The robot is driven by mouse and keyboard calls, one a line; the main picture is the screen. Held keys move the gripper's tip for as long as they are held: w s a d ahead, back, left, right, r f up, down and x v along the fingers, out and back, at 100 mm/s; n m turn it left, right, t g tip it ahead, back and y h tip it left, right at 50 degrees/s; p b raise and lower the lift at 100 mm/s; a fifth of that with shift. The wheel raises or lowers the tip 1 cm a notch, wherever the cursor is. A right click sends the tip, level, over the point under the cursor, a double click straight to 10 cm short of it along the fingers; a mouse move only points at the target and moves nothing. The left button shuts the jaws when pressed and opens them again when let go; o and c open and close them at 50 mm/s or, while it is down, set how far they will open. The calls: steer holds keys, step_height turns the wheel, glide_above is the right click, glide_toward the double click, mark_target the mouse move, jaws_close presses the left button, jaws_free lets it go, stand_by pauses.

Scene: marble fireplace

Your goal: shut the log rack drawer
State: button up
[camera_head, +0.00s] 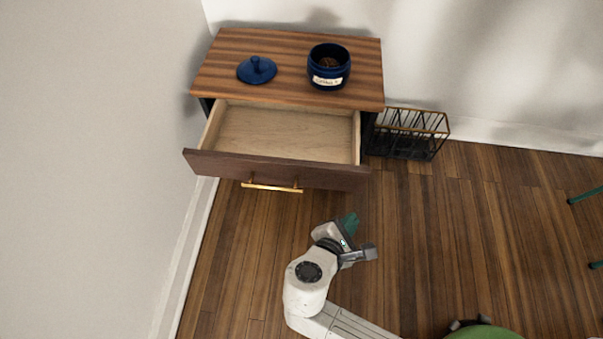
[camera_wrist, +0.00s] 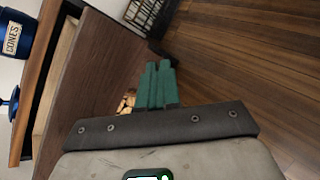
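The log rack is a cabinet with a striped wooden top (camera_head: 225,72). Its drawer (camera_head: 275,134) is pulled well out, and its pale wooden inside looks empty. The dark drawer front (camera_head: 330,174) carries a brass bar handle (camera_head: 272,187). In the wrist view the drawer front (camera_wrist: 95,65) stands at the left, steeply slanted. My gripper (camera_head: 349,223) is in front of the drawer, below and right of the handle in the head view, apart from the front. Its green fingers (camera_wrist: 156,85) lie close together with nothing seen between them.
A blue jar (camera_head: 329,68) labelled CONES and a blue lid (camera_head: 257,70) sit on the top. A black wire basket (camera_head: 408,135) stands right of the cabinet. A wall runs along the left.

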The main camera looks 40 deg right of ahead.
steer(key=w+a+r+n+t, duration=0.1)
steer(key=a+n, duration=0.1)
steer(key=a+r+n+t+h, duration=0.1)
steer(key=a+n, duration=0.1)
steer(key=w+a+r+n+t, duration=0.1)
steer(key=a+n+t, duration=0.1)
steer(key=shift+w+a+h+p, duration=0.1)
steer(key=shift+w+h+p, duration=0.2)
steer(key=shift+h+p, duration=0.1)
jaws_close()
steer(key=n+t, duration=0.5)
steer(key=n, duration=0.1)
glide_toward(304, 168)
steer(key=b+x, duration=0.4)
steer(key=x, duration=0.2)
steer(key=shift+w+d+r, duration=0.15)
steer(key=shift+w+d, duration=0.15)
steer(key=shift+w+d, duration=0.1)
steer(key=x, duration=1.6)
steer(key=shift+w+f, duration=0.1)
steer(key=shift+f, duration=0.2)
steer(key=shift+a, duration=0.2)
